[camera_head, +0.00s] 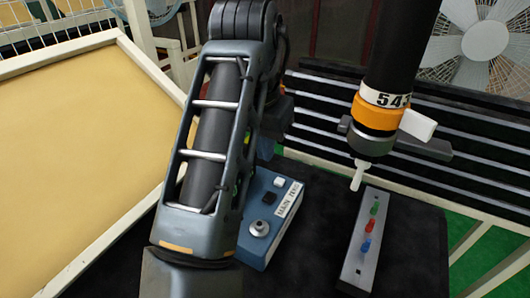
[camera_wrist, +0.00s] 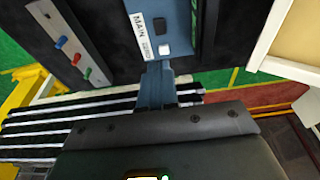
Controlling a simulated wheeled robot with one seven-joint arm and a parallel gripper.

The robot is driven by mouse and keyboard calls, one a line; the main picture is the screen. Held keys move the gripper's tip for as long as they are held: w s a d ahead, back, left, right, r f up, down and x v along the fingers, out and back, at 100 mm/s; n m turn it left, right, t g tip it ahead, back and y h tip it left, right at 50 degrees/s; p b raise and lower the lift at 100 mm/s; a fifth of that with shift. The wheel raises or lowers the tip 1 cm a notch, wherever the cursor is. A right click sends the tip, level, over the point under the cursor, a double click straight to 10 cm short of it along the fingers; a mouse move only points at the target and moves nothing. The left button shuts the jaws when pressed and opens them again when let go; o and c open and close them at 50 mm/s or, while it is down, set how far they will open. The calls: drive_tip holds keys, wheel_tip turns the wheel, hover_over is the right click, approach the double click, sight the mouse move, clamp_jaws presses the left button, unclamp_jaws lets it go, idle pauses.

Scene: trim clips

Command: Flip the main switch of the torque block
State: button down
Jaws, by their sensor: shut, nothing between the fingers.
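The torque block is a blue box (camera_head: 262,245) right of my arm in the head view, with a label reading MAIN. My arm hides the gripper in the head view.
A grey strip (camera_head: 354,262) with green, red and blue pegs lies right of the block. A hanging tool with an orange ring (camera_head: 376,116) and white tip is above it. A pale yellow panel (camera_head: 75,150) is at left. Black slatted rails (camera_head: 450,150) stand behind.

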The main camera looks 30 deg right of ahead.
drive_tip(key=b, duration=0.9)
hover_over(270, 197)
drive_tip(key=f, duration=1.1)
drive_tip(key=shift+s+a, duration=0.15)
drive_tip(key=shift+a, duration=0.15)
drive_tip(key=shift+a+f+b, duration=0.15)
drive_tip(key=shift+f+b, duration=0.4)
drive_tip(key=shift+f, duration=0.1)
